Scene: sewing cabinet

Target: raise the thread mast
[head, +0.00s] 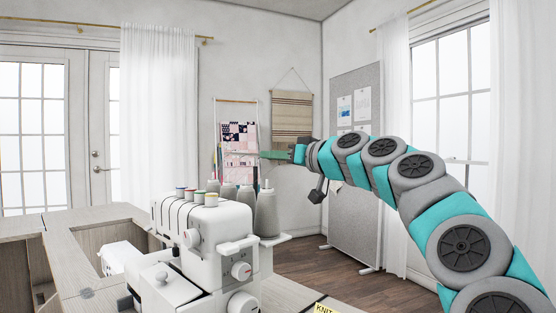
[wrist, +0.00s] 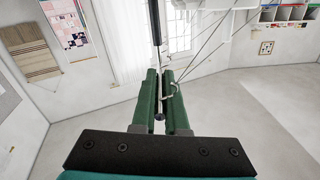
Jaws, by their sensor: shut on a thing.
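The white overlock sewing machine (head: 212,240) stands on the cabinet in the head view, with grey thread cones (head: 266,215) behind it. The thread mast is a thin dark upright rod (head: 255,178) behind the machine, rising to the level of my gripper (head: 266,155). My gripper reaches in from the right, well above the machine. In the wrist view the mast's dark rod (wrist: 156,24) runs down between the green fingers (wrist: 160,82), which are shut on it. Thin wire guides or threads (wrist: 205,47) spread to the upper right. The mast's foot is hidden behind the cones.
The pale wooden cabinet (head: 60,226) has an open recess at left. A small yellow label (head: 325,308) lies at the front edge. A grey pinboard (head: 356,195) stands behind my arm. The air above the machine is free.

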